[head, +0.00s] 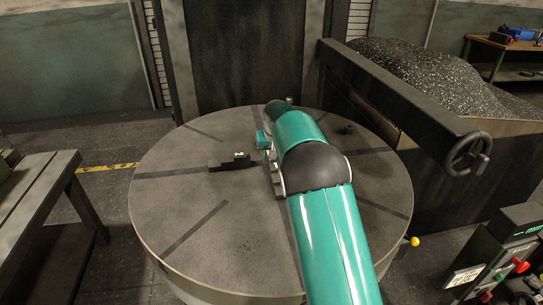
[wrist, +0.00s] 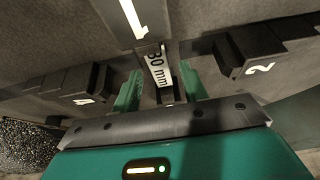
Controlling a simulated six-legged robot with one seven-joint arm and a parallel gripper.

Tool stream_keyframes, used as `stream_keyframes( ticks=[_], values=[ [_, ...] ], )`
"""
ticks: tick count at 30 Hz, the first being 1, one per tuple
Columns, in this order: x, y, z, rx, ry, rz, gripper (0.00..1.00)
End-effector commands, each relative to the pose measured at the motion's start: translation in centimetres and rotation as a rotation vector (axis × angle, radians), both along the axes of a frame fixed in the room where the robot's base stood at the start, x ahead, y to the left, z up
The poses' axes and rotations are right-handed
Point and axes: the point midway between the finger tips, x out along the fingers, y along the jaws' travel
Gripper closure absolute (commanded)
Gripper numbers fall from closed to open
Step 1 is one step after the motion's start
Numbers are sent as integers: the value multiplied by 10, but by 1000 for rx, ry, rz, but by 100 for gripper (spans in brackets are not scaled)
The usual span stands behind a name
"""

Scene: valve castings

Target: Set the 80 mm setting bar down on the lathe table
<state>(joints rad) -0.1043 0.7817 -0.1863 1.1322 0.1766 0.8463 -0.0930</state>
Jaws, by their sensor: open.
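The setting bar (wrist: 157,66), dark with a white label reading "80 mm", is in the middle of the wrist view. My gripper (wrist: 160,70) has its two teal fingers apart, one on each side of the bar. Narrow gaps seem to show between the bar and the fingers. Whether the bar's underside touches the table is hard to tell. The round grey lathe table (head: 180,200) fills the middle of the head view, with dark radial slots. My arm reaches over it and hides the bar and fingertips there.
Dark stepped jaws stand on the table; the wrist view shows ones marked 4 (wrist: 85,85) and 2 (wrist: 245,50). A dark block with a white mark (head: 230,162) is left of my arm. A beam with a handwheel (head: 467,153) stands at the right. The table's front left is clear.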

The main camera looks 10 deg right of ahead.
Motion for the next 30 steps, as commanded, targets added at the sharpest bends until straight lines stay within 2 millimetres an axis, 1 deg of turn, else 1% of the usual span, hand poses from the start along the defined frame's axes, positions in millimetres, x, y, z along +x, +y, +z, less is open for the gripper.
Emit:
stream_keyframes(
  ticks=[1, 6, 12, 16, 23, 26, 29, 30],
  values=[
    [-4, 0, 12, 1, -3, 0, 57],
    [-19, 0, 46, 0, -3, 1, 57],
    [-33, 0, 80, 0, -1, 1, 57],
    [-38, 0, 91, 0, 1, 1, 57],
    [-44, -1, 98, 1, 0, -1, 57],
    [-57, -3, 111, 9, -4, -5, 57],
    [-79, -5, 129, 19, -11, -11, 57],
    [-91, -6, 136, 23, -13, -13, 57]
  ],
)
